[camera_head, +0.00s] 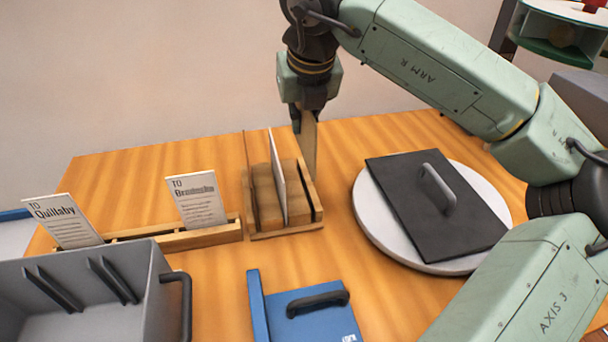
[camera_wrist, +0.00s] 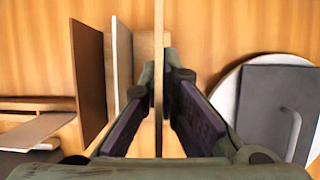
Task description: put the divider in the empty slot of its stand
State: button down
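The stand (camera_head: 285,233) is a wooden frame in the middle of the table. A brown panel (camera_head: 249,165) stands at its left and a pale panel (camera_head: 278,180) in its middle; the brown one (camera_wrist: 88,75) and the pale one (camera_wrist: 123,60) also show in the wrist view. A dark gap lies right of the pale panel. My gripper (camera_head: 304,115) points down and is shut on the wooden divider (camera_head: 310,145), held upright near the stand's back right. In the wrist view the divider (camera_wrist: 158,40) is edge-on between the fingertips. I cannot tell whether its lower edge touches the stand.
A wooden card rail (camera_head: 205,236) with two cards stands left of the stand. A grey bin (camera_head: 160,290) and a blue object with a dark handle (camera_head: 318,303) are in front. A dark handled plate (camera_head: 400,200) lies on a round white disc (camera_head: 370,220) at right.

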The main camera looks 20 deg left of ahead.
aim_at(301, 149)
notch_tip(301, 149, down, 4)
jog(key=shift+s+f+b, duration=0.15)
jog(key=shift+f+b, duration=0.1)
jog(key=shift+b, duration=0.8)
jog(key=shift+f+b, duration=1.1)
jog(key=shift+f, duration=1.35)
jog(key=shift+f+b, duration=0.25)
jog(key=shift+b, duration=0.1)
jog(key=c, duration=1.8)
grip_release()
jog(key=shift+r, duration=0.1)
jog(key=shift+r+p, duration=0.3)
jog(key=shift+p, duration=0.2)
jog(key=p+v, duration=0.5)
jog(key=v, duration=0.6)
jog(key=shift+d+r, duration=0.15)
jog(key=shift+r, duration=0.2)
